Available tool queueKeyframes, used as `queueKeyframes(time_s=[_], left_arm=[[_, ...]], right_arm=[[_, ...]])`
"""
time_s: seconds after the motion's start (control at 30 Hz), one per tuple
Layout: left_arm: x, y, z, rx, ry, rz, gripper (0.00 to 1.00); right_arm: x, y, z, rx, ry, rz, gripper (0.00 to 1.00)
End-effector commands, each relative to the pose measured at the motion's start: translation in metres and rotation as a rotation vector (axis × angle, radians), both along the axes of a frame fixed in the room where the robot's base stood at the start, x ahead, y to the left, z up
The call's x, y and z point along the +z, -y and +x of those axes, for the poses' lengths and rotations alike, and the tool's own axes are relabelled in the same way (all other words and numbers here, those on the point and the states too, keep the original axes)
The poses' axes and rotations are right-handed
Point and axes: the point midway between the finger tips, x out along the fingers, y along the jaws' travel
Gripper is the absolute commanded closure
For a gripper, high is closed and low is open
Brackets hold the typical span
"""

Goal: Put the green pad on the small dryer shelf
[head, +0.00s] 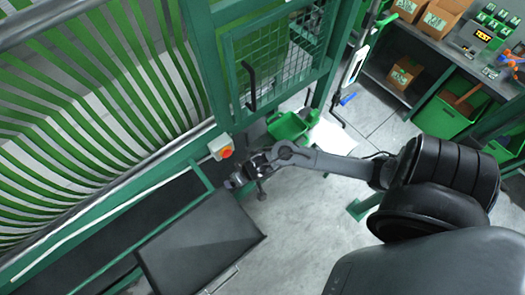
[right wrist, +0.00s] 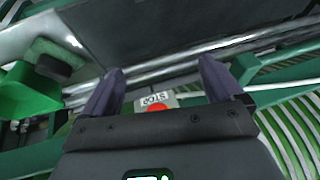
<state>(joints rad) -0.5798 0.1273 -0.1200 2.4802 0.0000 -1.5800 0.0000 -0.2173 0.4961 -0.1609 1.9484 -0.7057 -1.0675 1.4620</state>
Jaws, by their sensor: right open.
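I cannot make out a green pad in either view. A dark grey flat panel (head: 200,245) with a metal rail at its front edge juts out from the green machine frame in the head view. It may be the small dryer shelf, and it looks bare. My right gripper (head: 235,182) is near the panel's far corner, by the machine's front. In the right wrist view my right gripper (right wrist: 160,80) has its two fingers wide apart with nothing between them. My left gripper is not in view.
A stop button box (head: 221,147) sits on the frame close to my right gripper; it shows between the fingers in the wrist view (right wrist: 157,101). A green bin (head: 289,127) stands behind. A workbench with boxes is at upper right.

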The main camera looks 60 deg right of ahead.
Motion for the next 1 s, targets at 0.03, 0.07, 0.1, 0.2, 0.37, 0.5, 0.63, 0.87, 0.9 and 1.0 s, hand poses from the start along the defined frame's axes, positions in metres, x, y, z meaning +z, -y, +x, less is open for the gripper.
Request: queueKeyframes(time_s=[0.03, 0.07, 0.1, 0.2, 0.37, 0.5, 0.63, 0.87, 0.9, 1.0], left_arm=[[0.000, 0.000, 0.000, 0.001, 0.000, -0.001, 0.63], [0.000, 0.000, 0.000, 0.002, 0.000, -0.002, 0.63], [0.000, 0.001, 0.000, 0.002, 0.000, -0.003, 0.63], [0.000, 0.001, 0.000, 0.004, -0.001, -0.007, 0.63], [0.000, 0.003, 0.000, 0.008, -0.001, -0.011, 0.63], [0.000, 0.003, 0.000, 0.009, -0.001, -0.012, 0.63], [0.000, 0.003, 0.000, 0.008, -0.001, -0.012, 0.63], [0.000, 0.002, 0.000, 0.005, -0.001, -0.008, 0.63], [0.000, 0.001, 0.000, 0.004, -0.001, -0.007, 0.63], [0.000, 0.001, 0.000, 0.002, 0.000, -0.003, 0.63]], right_arm=[[0.010, -0.015, -0.009, 0.052, 0.016, -0.027, 0.07], [0.017, -0.020, -0.014, 0.085, 0.023, -0.052, 0.07], [0.026, -0.027, -0.021, 0.128, 0.029, -0.083, 0.07], [0.049, -0.036, -0.040, 0.222, 0.021, -0.151, 0.07], [0.079, -0.040, -0.074, 0.344, -0.029, -0.208, 0.07], [0.097, -0.041, -0.098, 0.424, -0.071, -0.219, 0.07], [0.106, -0.040, -0.111, 0.471, -0.095, -0.217, 0.07], [0.109, -0.040, -0.117, 0.495, -0.105, -0.217, 0.07], [0.109, -0.040, -0.117, 0.495, -0.105, -0.217, 0.07], [0.109, -0.040, -0.117, 0.495, -0.104, -0.218, 0.07]])
